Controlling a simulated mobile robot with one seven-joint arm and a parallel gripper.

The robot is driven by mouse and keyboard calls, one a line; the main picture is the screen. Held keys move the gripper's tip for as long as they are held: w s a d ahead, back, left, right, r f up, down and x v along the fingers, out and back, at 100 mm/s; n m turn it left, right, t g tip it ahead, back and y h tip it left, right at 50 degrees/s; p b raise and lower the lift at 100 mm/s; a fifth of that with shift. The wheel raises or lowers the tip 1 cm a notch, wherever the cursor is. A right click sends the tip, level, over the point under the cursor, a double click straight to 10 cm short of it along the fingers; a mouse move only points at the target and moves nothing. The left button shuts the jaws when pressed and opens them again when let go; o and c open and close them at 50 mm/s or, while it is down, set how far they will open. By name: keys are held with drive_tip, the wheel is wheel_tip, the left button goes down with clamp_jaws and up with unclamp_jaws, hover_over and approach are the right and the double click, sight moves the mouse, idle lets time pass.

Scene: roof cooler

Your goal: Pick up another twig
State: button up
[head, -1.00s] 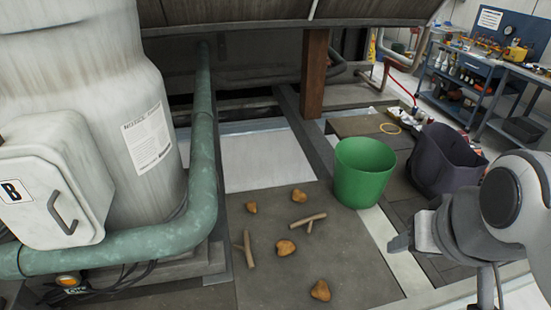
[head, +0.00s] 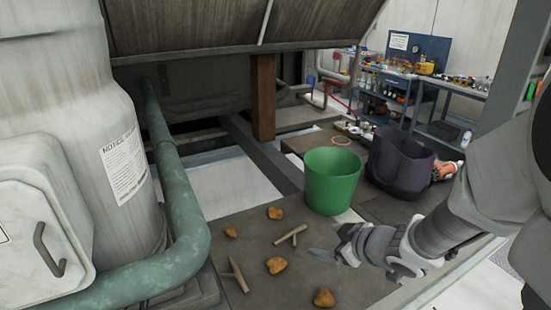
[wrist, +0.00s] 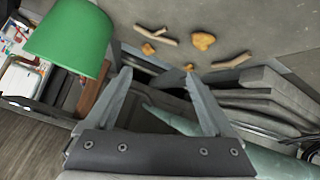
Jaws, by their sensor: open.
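Two twigs lie on the dark floor panel. One forked twig (head: 291,235) is in front of the green bucket, and the other forked twig (head: 237,275) is nearer and further left. Both show in the wrist view, one twig (wrist: 157,36) at the top centre and one twig (wrist: 232,61) to its right. My gripper (head: 324,240) is just right of the first twig in the head view. It is open, and nothing is between its fingers (wrist: 157,72) in the wrist view. The green bucket (head: 332,182) stands upright behind it; its inside bottom is hidden.
Several brown leaf-like pieces (head: 276,265) lie around the twigs. A green pipe (head: 186,190) and a white tank (head: 60,130) bound the left side. A dark bag (head: 398,165) stands right of the bucket. A wooden post (head: 263,97) and a workbench (head: 420,90) are behind.

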sight(231, 276)
drive_tip(key=s+a+f+n+g+y+b, duration=0.1)
drive_tip(key=s+a+f+n+g+y, duration=0.1)
drive_tip(key=s+a+f+g+y, duration=0.35)
drive_tip(key=shift+t, duration=0.95)
drive_tip(key=b+x, duration=0.1)
drive_tip(key=x, duration=0.5)
drive_tip(key=b+x, duration=0.1)
drive_tip(key=x, duration=0.5)
drive_tip(key=s+a+b+x, duration=0.1)
drive_tip(key=x, duration=0.5)
drive_tip(key=shift+w+a+r+b, duration=0.1)
drive_tip(key=shift+r+b, duration=0.2)
clamp_jaws()
